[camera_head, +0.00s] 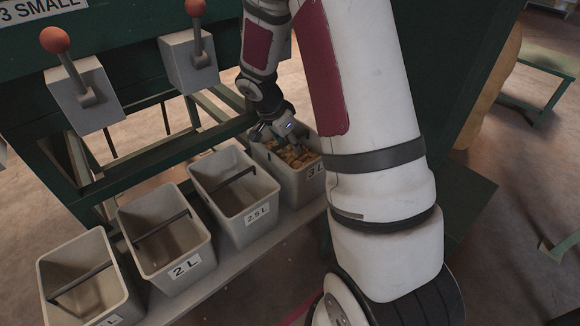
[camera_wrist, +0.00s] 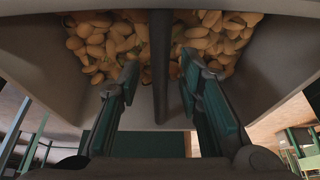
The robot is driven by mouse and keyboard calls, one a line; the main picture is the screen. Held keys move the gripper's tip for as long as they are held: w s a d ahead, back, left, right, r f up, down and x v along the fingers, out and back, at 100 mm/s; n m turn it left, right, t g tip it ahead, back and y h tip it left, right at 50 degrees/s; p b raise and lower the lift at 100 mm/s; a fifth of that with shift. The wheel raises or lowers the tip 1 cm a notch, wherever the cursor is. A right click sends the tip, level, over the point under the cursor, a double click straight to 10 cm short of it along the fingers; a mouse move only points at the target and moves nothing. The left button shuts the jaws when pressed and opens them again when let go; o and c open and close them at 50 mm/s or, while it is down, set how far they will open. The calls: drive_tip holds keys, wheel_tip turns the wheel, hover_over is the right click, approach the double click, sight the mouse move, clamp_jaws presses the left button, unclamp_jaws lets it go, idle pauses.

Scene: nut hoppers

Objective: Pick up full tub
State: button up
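The full tub is a grey tub labelled 3 L (camera_head: 300,182), at the right end of the row in the head view, filled with tan nuts (camera_head: 297,155). In the wrist view the nuts (camera_wrist: 105,38) lie in the tub, and its dark handle bar (camera_wrist: 160,75) runs across it. My gripper (camera_wrist: 160,68) is open, with one finger on each side of the bar and a gap to it on both sides.
Empty grey tubs labelled 2.5 L (camera_head: 235,200) and 2 L (camera_head: 165,245), and another (camera_head: 85,285), stand to the left on a pale shelf (camera_head: 240,262). Green hopper framing (camera_head: 130,160) and levers with orange knobs (camera_head: 55,40) stand behind. A green bench (camera_head: 545,62) is far right.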

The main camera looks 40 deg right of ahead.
idle(0.3)
clamp_jaws()
drive_tip(key=shift+w+r, duration=0.1)
drive_tip(key=shift+r+p, duration=0.2)
drive_tip(key=shift+p, duration=0.25)
